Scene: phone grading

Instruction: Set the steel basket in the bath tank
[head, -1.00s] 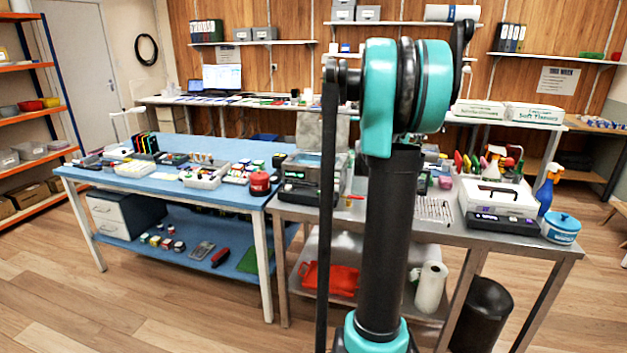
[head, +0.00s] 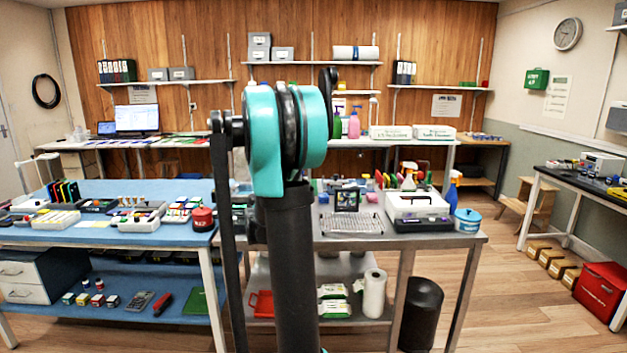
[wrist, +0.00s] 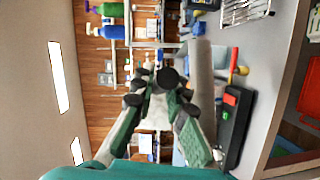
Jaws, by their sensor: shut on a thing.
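My gripper (wrist: 160,85) shows in the wrist view, its fingers drawn together. A grey, blurred body (wrist: 200,85), apparently the steel basket, hangs just below the fingertips; the grip point itself is unclear. A dark unit with a red display (wrist: 235,112), which looks like the bath tank, stands on the steel table below and close to the basket. I cannot see into it. In the head view my arm hides the gripper and most of this unit.
A wire rack (head: 352,224) lies on the steel table (head: 440,240). A blue bench (head: 100,232) with trays and a red tin (head: 202,218) is at left.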

